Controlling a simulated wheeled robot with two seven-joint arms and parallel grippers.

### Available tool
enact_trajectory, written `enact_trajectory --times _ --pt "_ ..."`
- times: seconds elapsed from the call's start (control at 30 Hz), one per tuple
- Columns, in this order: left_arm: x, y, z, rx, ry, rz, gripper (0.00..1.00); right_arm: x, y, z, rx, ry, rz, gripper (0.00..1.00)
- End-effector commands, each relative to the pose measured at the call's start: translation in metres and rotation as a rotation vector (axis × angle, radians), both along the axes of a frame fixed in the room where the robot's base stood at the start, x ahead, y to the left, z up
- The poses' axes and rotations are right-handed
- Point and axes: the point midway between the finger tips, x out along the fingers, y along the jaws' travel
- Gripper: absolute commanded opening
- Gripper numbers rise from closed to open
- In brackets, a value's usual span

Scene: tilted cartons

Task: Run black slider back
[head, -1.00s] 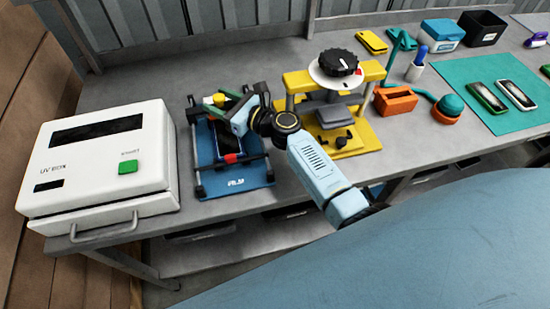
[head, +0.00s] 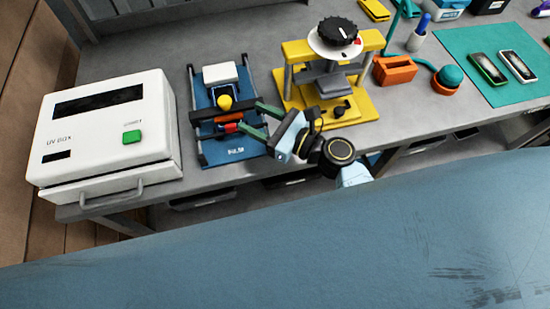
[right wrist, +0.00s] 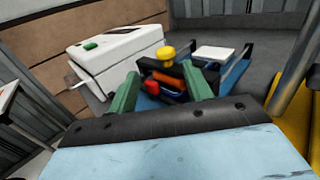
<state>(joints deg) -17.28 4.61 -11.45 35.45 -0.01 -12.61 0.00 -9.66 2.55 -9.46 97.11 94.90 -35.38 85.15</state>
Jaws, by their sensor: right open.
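The black slider (head: 208,118) appears to be the dark crossbar between the side rails of the blue fixture (head: 222,152). A yellow knob (head: 225,102) stands at it, with a red piece (head: 232,127) in front. My right gripper (head: 250,116) is open at the slider's right end, its green fingers pointing left. Whether they touch it I cannot tell. In the right wrist view, the dark bar and yellow knob (right wrist: 166,53) show between and beyond the spread fingers (right wrist: 170,74). My left gripper is not in view.
A white UV box (head: 105,135) stands left of the fixture. A white block (head: 220,72) sits at the fixture's back. A yellow press (head: 357,103) stands close on the right, near my right gripper. An orange holder (head: 394,70) lies farther right.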

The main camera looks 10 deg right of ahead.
Motion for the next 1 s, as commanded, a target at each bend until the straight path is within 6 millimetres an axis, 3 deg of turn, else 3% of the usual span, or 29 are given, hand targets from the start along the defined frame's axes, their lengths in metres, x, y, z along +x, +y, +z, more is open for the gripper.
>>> enact_trajectory --times 0.2,0.6,1.0 --pt "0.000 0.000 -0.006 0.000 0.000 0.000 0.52 -0.033 -0.032 -0.002 -0.004 0.001 0.001 0.50" --pt "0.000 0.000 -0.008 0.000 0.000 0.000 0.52 -0.072 -0.014 -0.042 -0.577 -0.301 0.212 0.50" --pt "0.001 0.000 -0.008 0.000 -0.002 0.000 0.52 -0.082 -0.015 -0.056 -0.730 -0.378 0.279 0.50"
